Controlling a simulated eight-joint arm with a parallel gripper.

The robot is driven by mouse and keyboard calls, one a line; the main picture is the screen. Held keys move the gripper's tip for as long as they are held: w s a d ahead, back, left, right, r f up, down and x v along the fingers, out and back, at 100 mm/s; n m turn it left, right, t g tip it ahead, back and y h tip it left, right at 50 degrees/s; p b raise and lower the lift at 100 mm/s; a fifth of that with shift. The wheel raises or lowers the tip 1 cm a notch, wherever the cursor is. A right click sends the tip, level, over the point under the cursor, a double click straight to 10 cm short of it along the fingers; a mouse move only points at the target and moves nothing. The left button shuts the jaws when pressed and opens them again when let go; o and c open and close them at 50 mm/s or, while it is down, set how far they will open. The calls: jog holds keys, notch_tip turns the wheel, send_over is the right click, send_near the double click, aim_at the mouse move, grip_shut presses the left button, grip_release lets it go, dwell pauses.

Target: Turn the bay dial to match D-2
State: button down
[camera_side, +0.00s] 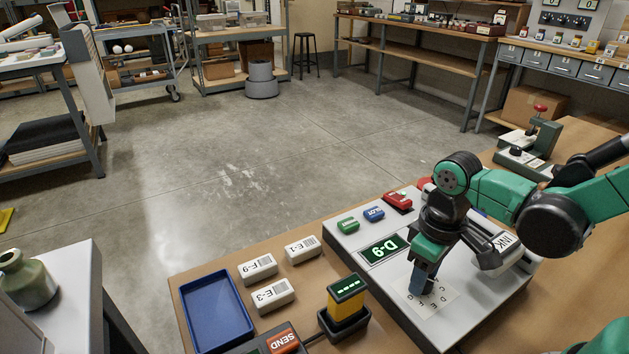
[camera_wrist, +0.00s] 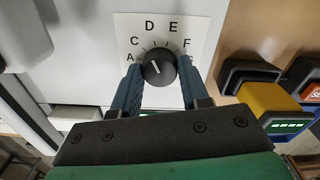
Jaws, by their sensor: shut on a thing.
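The bay dial (camera_wrist: 159,67) is a round black knob on a white card lettered around it; A, C, D, E and F are readable. Its short white pointer mark leans up and left; which letter it meets is hard to tell. My gripper (camera_wrist: 160,72) is shut on the knob, one blue finger on each side. In the side view my gripper (camera_side: 424,283) reaches down to the lettered card (camera_side: 437,303) and hides the knob. The green display (camera_side: 384,249) on the light panel (camera_side: 400,320) reads D-9.
Green (camera_side: 348,225) and blue (camera_side: 374,214) labelled pieces and a red one (camera_side: 398,201) sit along the panel's back edge. White labelled boxes, including F-9 (camera_side: 258,268), a blue tray (camera_side: 216,312), a yellow-and-black device (camera_side: 347,305) and a SEND button (camera_side: 282,341) stand left of it.

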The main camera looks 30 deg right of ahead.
jog(key=shift+m, duration=1)
jog(key=shift+c, duration=2.2)
grip_release()
jog(key=shift+r, duration=2.8)
